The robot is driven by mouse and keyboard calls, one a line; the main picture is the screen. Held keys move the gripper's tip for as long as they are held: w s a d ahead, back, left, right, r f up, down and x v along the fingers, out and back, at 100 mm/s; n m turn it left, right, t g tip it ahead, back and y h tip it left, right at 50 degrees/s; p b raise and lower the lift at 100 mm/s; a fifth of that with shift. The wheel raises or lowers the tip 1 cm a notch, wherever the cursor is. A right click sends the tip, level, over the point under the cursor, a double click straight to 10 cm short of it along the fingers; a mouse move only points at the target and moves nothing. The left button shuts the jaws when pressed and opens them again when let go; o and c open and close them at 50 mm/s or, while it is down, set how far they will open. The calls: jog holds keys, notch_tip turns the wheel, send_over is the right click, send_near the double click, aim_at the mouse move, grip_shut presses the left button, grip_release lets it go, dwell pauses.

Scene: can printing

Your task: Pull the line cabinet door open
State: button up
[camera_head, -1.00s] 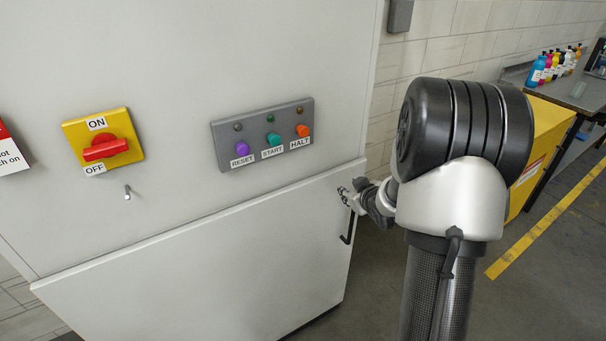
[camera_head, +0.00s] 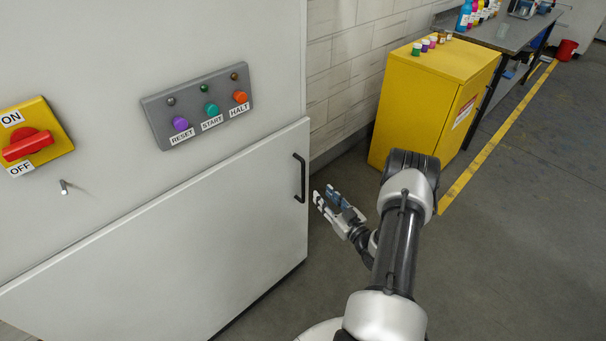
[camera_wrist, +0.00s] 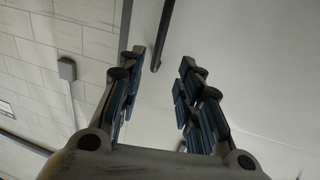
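The line cabinet door (camera_head: 190,235) is the large white lower panel in the head view. It looks closed or nearly so; I cannot tell whether a small gap exists. Its black vertical bar handle (camera_head: 301,178) is near the upper right edge. My gripper (camera_head: 325,194) is just right of the handle, apart from it, with its fingers pointing toward the cabinet. In the wrist view, my gripper (camera_wrist: 158,62) has its blue-padded fingers spread with nothing between them. The dark handle (camera_wrist: 163,35) shows beyond the fingertips, roughly in line with the gap.
Above the door are a button panel (camera_head: 198,105) and a yellow-red ON/OFF switch (camera_head: 30,140). A small metal peg (camera_head: 65,187) sticks out below the switch. A yellow cabinet (camera_head: 425,105) and a workbench (camera_head: 505,32) stand behind at right. The floor (camera_head: 510,240) at right is clear.

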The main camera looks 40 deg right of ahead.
aim_at(304, 174)
jog(key=w+b, duration=0.1)
jog(key=w, duration=0.3)
jog(key=w+d+b, duration=0.1)
jog(key=w, duration=0.4)
jog(key=w+b, duration=0.1)
jog(key=w, duration=0.3)
jog(key=shift+w+d, duration=0.3)
jog(key=shift+w, duration=0.1)
grip_shut()
